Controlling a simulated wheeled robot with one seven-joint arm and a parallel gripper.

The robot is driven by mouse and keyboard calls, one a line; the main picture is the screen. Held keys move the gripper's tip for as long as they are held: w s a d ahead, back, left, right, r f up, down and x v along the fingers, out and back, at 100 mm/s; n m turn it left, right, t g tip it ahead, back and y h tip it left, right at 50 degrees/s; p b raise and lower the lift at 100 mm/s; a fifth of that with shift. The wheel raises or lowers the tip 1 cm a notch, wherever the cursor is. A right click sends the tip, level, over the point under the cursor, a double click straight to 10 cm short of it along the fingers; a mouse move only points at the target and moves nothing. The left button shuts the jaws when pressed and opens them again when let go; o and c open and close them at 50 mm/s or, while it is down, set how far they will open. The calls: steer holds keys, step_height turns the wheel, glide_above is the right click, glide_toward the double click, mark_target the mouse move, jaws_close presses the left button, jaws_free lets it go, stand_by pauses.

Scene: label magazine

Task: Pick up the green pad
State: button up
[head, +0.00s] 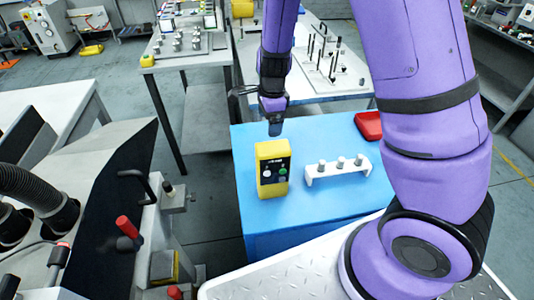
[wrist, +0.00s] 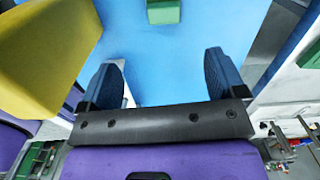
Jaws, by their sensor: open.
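A green block-like piece (wrist: 163,11), which looks like the green pad, shows at the top edge of the wrist view, over the blue tabletop. It is cut off by the frame, and I cannot make it out in the head view. My gripper (wrist: 163,78) is open, with its two dark blue fingers apart and only blue surface between them. The green piece lies beyond the fingertips, roughly in line with the gap. In the head view my gripper (head: 275,130) points down just behind the yellow box (head: 272,168).
The yellow box (wrist: 45,55) is close on the left in the wrist view. On the blue table (head: 325,218) are a white rack (head: 337,171) with grey knobs and a red tray (head: 369,125). A grey machine with a red-handled lever (head: 125,228) stands at the left.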

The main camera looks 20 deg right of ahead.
steer(key=f, duration=0.1)
steer(key=f+m, duration=0.1)
steer(key=f, duration=0.1)
steer(key=shift+w+f+h, duration=0.15)
steer(key=shift+w+h, duration=0.05)
steer(key=shift+h, duration=0.1)
step_height(320, 180, down, 4)
steer(key=shift+f, duration=0.2)
steer(key=shift+w+a+f, duration=0.1)
steer(key=shift+a+f, duration=0.05)
steer(key=shift+f, duration=1.4)
steer(key=shift+w+a+f, duration=0.1)
steer(key=shift+f, duration=1.4)
steer(key=shift+c, duration=0.2)
steer(key=c, duration=1)
